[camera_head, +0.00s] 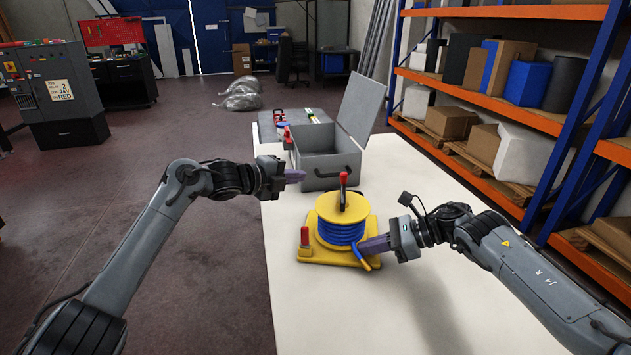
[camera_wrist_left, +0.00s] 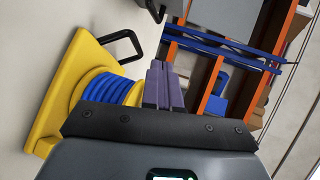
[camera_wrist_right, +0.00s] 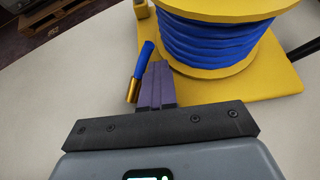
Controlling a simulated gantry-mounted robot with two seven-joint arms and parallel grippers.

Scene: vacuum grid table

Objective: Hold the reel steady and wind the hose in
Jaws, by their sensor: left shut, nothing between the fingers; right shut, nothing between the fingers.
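The yellow reel (camera_head: 325,208) stands upright on its yellow base on the white table, with blue hose (camera_head: 341,232) wound around its drum. A red-tipped handle (camera_head: 343,179) rises from its top. A short hose end (camera_head: 360,256) hangs out at the front right. In the right wrist view the hose end (camera_wrist_right: 147,55) has a brass tip, left of the fingers. My right gripper (camera_head: 362,246) is shut and empty, close beside the reel's drum and hose end; contact is unclear. My left gripper (camera_head: 303,176) is shut and empty, above and left of the reel.
An open grey metal box (camera_head: 330,165) stands behind the reel, near my left gripper. The white table (camera_head: 300,310) is clear in front of the reel. A red knob (camera_head: 304,237) stands on the base's left. Orange and blue shelving (camera_head: 480,102) lines the right side.

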